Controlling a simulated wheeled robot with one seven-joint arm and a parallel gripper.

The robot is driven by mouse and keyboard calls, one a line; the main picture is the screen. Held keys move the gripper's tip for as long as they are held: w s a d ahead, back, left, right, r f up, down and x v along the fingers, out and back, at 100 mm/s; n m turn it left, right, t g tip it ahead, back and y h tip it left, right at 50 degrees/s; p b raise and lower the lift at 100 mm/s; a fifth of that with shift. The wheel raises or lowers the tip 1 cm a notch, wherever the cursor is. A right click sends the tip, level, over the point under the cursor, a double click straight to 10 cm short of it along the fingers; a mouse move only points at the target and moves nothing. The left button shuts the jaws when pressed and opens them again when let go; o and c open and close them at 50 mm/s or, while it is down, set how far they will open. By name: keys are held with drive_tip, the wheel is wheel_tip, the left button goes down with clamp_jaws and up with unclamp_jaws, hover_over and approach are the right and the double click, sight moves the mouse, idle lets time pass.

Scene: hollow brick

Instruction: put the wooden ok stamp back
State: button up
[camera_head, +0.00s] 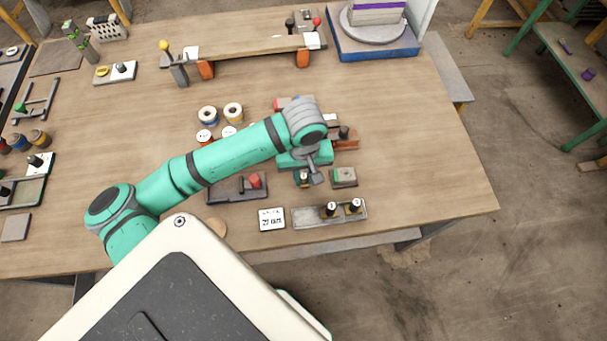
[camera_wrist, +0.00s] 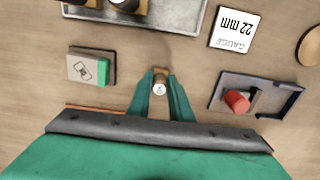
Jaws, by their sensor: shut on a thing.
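My gripper (camera_wrist: 160,76) is shut on a small stamp (camera_wrist: 159,89) with a pale round top and a brown body, in the middle of the wrist view. The stamp looks upright between the two green fingers; whether its foot touches the table I cannot tell. In the head view my gripper (camera_head: 305,178) is behind the grey stamp rack (camera_head: 305,218), and the stamp is mostly hidden. The rack holds two dark stamps with pale tops towards its right end; its left part is bare. In the wrist view the rack (camera_wrist: 184,14) is at the top left.
A grey-and-green pad box (camera_head: 344,177) lies right of my gripper. A white "22 mm" gauge card (camera_head: 271,219) lies left of the rack. A dark fixture with a red knob (camera_head: 255,181) stands left of my gripper. Bare table separates them.

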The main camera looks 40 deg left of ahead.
sight(306, 177)
drive_tip(key=shift+d+f, duration=0.1)
drive_tip(key=shift+d, duration=0.1)
drive_tip(key=o, duration=0.8)
drive_tip(key=shift+w, duration=0.1)
drive_tip(key=shift+o, duration=0.2)
drive_tip(key=shift+w, duration=0.1)
drive_tip(key=shift+d, duration=0.15)
wheel_tip(306, 177, up, 12)
